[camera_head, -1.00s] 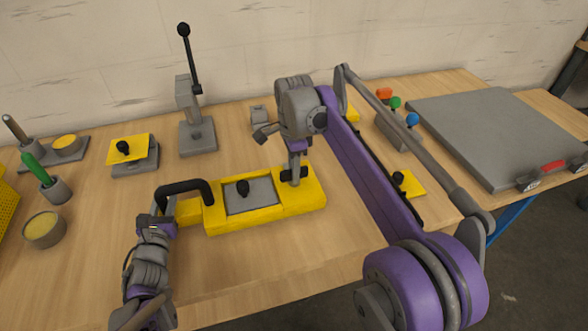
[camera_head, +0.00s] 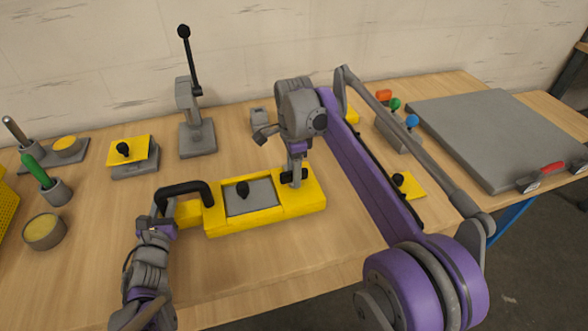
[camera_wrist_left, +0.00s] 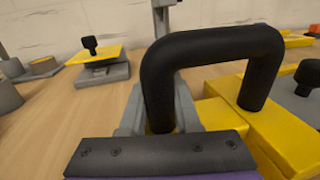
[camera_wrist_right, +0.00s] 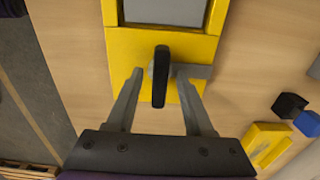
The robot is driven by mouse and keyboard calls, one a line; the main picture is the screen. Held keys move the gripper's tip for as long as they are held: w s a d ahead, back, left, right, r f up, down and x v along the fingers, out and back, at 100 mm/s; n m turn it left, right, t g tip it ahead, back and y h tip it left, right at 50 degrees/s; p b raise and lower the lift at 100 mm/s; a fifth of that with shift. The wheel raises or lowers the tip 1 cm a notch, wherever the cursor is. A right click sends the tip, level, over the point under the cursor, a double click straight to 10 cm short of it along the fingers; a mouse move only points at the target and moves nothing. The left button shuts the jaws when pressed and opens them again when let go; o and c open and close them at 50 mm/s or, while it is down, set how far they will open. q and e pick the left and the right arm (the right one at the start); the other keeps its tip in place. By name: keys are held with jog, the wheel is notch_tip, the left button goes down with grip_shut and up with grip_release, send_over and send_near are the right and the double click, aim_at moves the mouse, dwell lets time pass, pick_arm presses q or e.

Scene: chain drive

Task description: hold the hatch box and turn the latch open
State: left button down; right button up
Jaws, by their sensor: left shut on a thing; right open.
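The yellow hatch box (camera_head: 235,224) lies on the bench, with a grey hatch panel (camera_head: 262,198) and a black knob (camera_head: 243,189) on top. Its black handle (camera_head: 188,186) is at the left end. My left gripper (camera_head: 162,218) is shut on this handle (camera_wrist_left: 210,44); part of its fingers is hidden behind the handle. My right gripper (camera_wrist_right: 160,77) is open over the box's right end. Its fingers stand on both sides of the black latch (camera_wrist_right: 160,88), with gaps showing. The latch lies lengthwise between them, over a grey strip (camera_wrist_right: 195,71).
A grey lever stand (camera_head: 198,138) is behind the box. A yellow-topped block (camera_head: 130,150) and cups stand at the left. A grey slab (camera_head: 500,130) and a coloured-knob block (camera_head: 398,128) are at the right. The bench in front of the box is clear.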

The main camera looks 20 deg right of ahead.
notch_tip(320, 180, up, 12)
dwell(0.6)
pick_arm(q)
jog(key=c, duration=0.5)
grip_release()
jog(key=shift+c, duration=0.2)
